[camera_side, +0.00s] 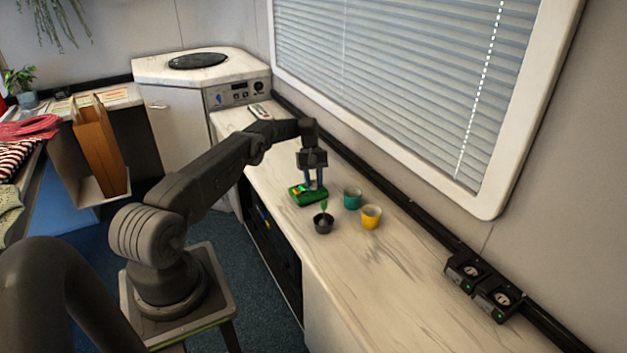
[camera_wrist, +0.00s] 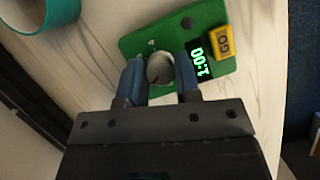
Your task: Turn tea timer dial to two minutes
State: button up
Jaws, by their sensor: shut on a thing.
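The tea timer is a green box (camera_side: 304,196) lying on the marble-patterned counter, below my gripper in the side view. In the wrist view the green timer (camera_wrist: 214,17) shows a lit display (camera_wrist: 199,56) that appears to read 1:00, and a yellow GO button (camera_wrist: 221,43). Its round pale dial (camera_wrist: 160,69) sits between the two blue fingers of my gripper (camera_wrist: 160,72). The fingers are shut on the dial, one on each side. A small dark mark shows on the dial, and a small white mark is on the box beyond it.
A teal cup (camera_side: 352,198), a yellow cup (camera_side: 371,217) and a dark pot with a green sprig (camera_side: 323,222) stand close to the timer. The teal cup's rim (camera_wrist: 62,14) also shows in the wrist view.

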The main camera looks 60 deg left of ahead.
aim_at(312, 181)
jog(key=o, duration=0.9)
jog(key=shift+r, duration=0.1)
jog(key=shift+r, duration=0.3)
jog(key=r, duration=0.3)
jog(key=shift+s+a+r, duration=0.15)
jog(key=shift+s+r, duration=0.1)
jog(key=shift+r, duration=0.15)
jog(key=s+a+r, duration=0.1)
jog(key=s+r, duration=0.1)
jog(key=s, duration=0.1)
jog(key=s+a+r, duration=0.2)
jog(key=s, duration=0.1)
jog(key=s+a+r, duration=0.1)
jog(key=s+r, duration=0.1)
jog(key=s, duration=0.2)
jog(key=shift+a+r, duration=0.2)
